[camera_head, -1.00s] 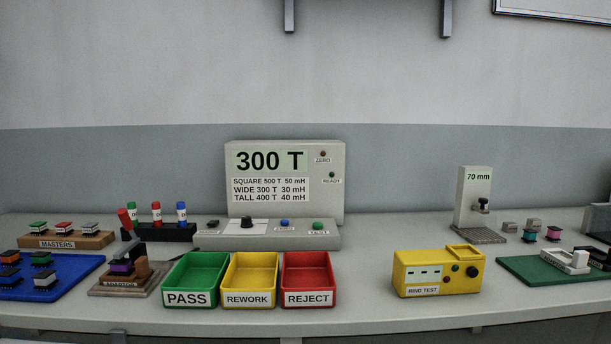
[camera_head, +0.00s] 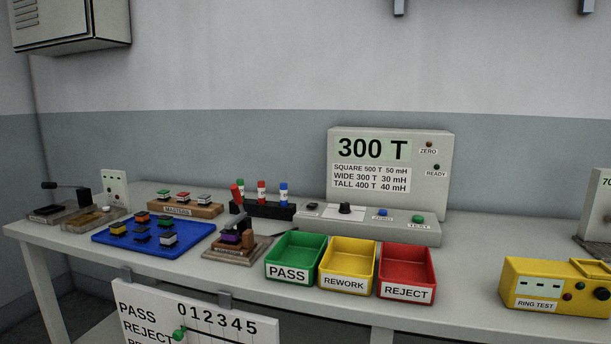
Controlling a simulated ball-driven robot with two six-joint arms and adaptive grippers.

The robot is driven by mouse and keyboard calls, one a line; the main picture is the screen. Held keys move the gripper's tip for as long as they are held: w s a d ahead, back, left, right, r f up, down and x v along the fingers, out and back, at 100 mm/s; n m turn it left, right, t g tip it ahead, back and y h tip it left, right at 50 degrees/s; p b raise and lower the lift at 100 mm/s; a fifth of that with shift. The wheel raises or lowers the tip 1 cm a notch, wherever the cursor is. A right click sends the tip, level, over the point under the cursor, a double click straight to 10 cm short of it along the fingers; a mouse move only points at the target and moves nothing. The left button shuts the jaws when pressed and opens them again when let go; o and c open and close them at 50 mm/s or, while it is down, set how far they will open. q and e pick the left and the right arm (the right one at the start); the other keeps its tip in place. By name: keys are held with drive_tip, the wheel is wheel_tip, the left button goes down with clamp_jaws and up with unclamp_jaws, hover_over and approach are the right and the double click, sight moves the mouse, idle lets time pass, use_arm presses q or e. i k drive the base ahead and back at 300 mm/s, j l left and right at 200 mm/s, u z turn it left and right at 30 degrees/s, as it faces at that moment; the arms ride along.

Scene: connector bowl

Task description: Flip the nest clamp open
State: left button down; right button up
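A small brown nest block (camera_head: 236,251) with a label on its front sits on the bench, left of the green PASS bin. It holds a dark and purple part (camera_head: 231,237). A toggle clamp with a red handle (camera_head: 237,195) rises at the nest; the handle stands nearly upright, tilted a little left. The clamp's dark arm is small, and I cannot tell whether it presses on the part. Neither of my grippers is in view.
The green PASS bin (camera_head: 268,272), yellow REWORK bin (camera_head: 323,286) and red REJECT bin (camera_head: 381,291) stand right of the nest. A blue tray (camera_head: 110,239) with several parts lies left. A black rack (camera_head: 262,211) and the 300 T tester (camera_head: 452,175) stand behind.

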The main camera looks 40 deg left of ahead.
sight(234, 188)
drive_tip(key=u, duration=1.8)
